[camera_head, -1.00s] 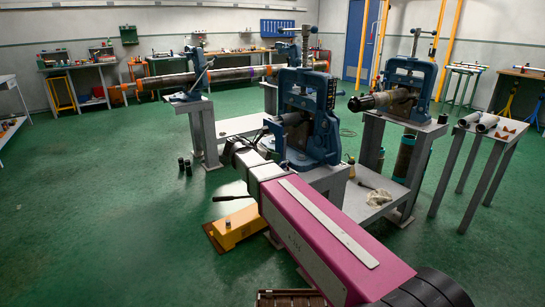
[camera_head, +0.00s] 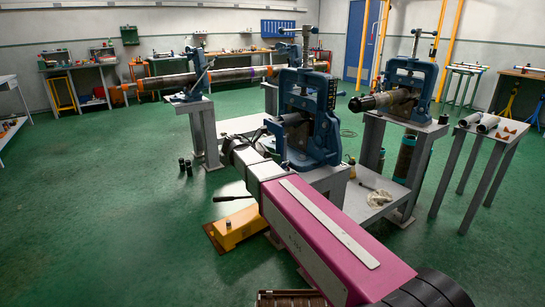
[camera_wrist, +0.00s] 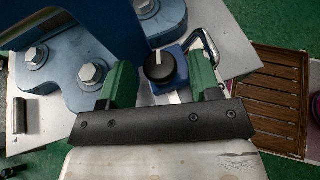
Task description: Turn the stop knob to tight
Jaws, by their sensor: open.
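The stop knob (camera_wrist: 159,66) is a round black knob with a white pointer line on its top. It sits on a small blue block beside the blue vise base (camera_wrist: 75,62) in the wrist view. My gripper (camera_wrist: 161,62) is open. One green finger shows on each side of the knob, with gaps between; I cannot tell its height over the knob. In the head view the near blue pipe vise (camera_head: 318,120) stands on its grey table at the end of my arm, and the knob cannot be made out there.
Large bolts (camera_wrist: 92,73) hold the vise base beside the left finger. A metal loop (camera_wrist: 207,45) stands close to the right finger. A brown slatted tray (camera_wrist: 270,98) lies to the right. A yellow box (camera_head: 234,228) with a black lever is on the floor left of my arm.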

